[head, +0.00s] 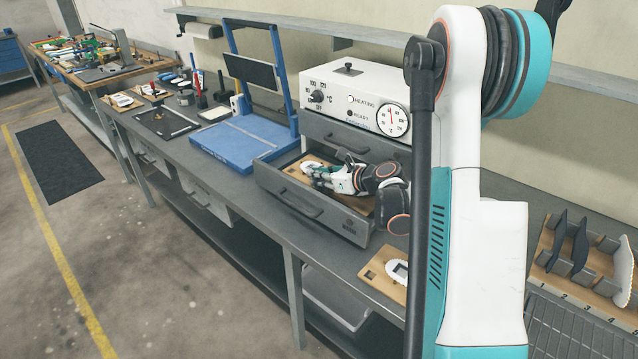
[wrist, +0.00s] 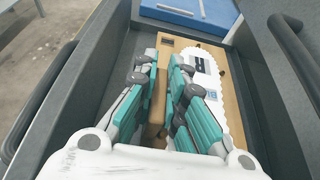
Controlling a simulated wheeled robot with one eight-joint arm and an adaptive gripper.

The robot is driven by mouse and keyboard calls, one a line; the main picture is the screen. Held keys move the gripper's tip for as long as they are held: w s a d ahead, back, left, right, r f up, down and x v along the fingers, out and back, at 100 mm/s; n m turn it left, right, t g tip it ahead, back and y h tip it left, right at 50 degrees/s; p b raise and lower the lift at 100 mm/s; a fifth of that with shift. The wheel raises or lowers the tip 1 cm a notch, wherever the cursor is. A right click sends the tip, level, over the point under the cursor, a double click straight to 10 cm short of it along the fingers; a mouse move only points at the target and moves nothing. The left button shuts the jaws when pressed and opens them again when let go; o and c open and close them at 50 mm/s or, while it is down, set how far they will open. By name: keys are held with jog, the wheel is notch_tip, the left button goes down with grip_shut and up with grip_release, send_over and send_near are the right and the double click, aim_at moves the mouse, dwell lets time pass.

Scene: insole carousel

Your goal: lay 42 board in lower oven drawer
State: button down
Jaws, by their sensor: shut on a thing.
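The lower oven drawer (head: 312,206) is pulled open below the shut upper drawer (head: 345,137). My gripper (head: 315,173) is inside the open drawer, shut on the edge of a wooden board (head: 292,168). In the wrist view my gripper (wrist: 163,72) has its fingers on both sides of the board's near edge. The board (wrist: 178,42) carries a white scalloped piece (wrist: 213,58) with a dark-marked label. It lies within the drawer walls; I cannot tell if it touches the floor. Its number is not readable.
The white oven (head: 350,90) stands above the drawers. A blue press frame (head: 235,142) is left of the drawer. Another wooden board (head: 375,270) with a white piece lies on the bench to the right. A rack (head: 570,255) and wire grid are at far right.

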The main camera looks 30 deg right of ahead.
jog(key=shift+f, duration=0.75)
jog(key=shift+f+b, duration=0.2)
jog(key=shift+b, duration=0.15)
jog(key=c, duration=1.7)
grip_release()
jog(key=shift+o, duration=0.2)
jog(key=shift+r, duration=0.2)
jog(key=shift+s+d+r+p, duration=0.15)
jog(key=shift+s+p, duration=0.1)
jog(key=shift+p, duration=0.05)
jog(key=p+v, duration=0.2)
jog(key=v, duration=0.9)
jog(key=shift+s+p, duration=0.25)
jog(key=shift+p, duration=0.1)
